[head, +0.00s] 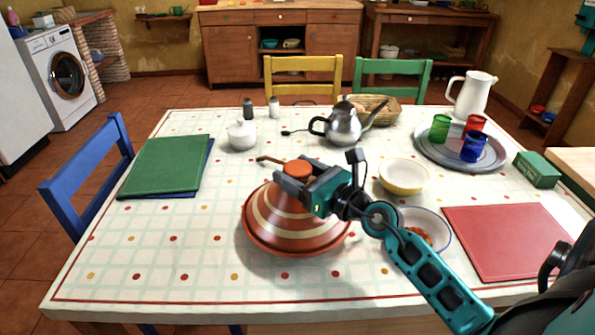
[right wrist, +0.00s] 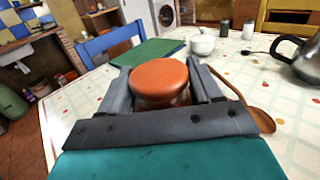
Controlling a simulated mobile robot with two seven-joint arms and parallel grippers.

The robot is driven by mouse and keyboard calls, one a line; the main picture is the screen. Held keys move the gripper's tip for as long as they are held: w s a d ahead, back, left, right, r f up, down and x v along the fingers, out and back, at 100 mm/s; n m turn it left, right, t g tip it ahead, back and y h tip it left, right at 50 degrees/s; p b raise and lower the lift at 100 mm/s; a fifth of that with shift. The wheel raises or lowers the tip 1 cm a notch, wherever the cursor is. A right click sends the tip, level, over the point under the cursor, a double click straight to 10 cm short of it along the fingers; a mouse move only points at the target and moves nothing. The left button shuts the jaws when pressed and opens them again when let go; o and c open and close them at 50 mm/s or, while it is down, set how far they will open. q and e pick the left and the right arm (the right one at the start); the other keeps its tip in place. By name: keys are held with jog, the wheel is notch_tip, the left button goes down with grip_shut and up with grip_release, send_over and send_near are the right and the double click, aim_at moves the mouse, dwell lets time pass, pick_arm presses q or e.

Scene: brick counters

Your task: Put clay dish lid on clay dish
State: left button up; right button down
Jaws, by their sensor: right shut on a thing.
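The clay dish lid (head: 285,222) is a brown-red cone with cream bands and an orange round knob on top. It is at the front middle of the table in the head view. My right gripper (head: 296,182) is shut on the lid's knob, which shows between the fingers in the right wrist view (right wrist: 160,80). A reddish rim shows along the bottom of the cone. I cannot tell whether this is the lid's own edge or the clay dish under it. No separate clay dish shows elsewhere. My left gripper is not in view.
A wooden spoon (head: 268,159) lies just behind the lid. A yellow bowl (head: 404,178) and a blue-rimmed bowl (head: 440,222) stand to the right, the latter partly behind my arm. A kettle (head: 342,128) stands farther back. The front left of the table is clear.

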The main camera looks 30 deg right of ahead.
jog(key=shift+r, duration=0.1)
jog(key=shift+c, duration=2.3)
grip_release()
jog(key=o, duration=0.3)
jog(key=shift+f, duration=0.2)
pick_arm(q)
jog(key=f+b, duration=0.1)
jog(key=b, duration=0.1)
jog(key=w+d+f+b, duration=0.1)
jog(key=b, duration=0.1)
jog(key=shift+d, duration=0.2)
pick_arm(e)
jog(key=v, duration=1.3)
jog(key=shift+a+r, duration=0.1)
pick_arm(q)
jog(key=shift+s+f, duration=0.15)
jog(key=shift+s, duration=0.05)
